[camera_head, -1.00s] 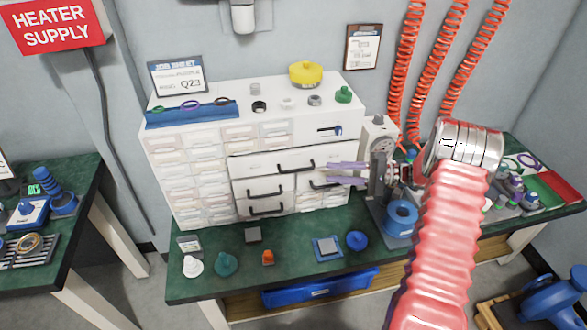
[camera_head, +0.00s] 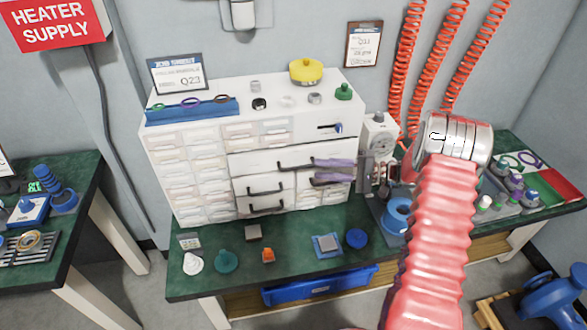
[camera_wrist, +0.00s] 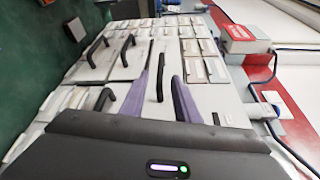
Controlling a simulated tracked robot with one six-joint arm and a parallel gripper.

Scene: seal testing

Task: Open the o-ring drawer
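A white drawer cabinet (camera_head: 215,218) stands on the green bench. It has many small drawers at left and larger drawers with black handles. I cannot read which drawer is for o-rings. My gripper (camera_head: 314,170) has two purple fingers, apart, in front of the wide upper drawer (camera_head: 255,163), near the right end of its black handle (camera_head: 295,167). In the wrist view my gripper (camera_wrist: 168,66) is open, and that handle (camera_wrist: 160,80) shows in the gap between the fingers. I cannot tell whether they touch it. All the drawers look closed.
Below are smaller drawers with black handles (camera_head: 265,190). A grey device with a dial (camera_head: 380,142) and a blue spool (camera_head: 398,215) stand close to the right of the cabinet. Small parts, such as an orange piece (camera_head: 268,255), lie on the bench in front.

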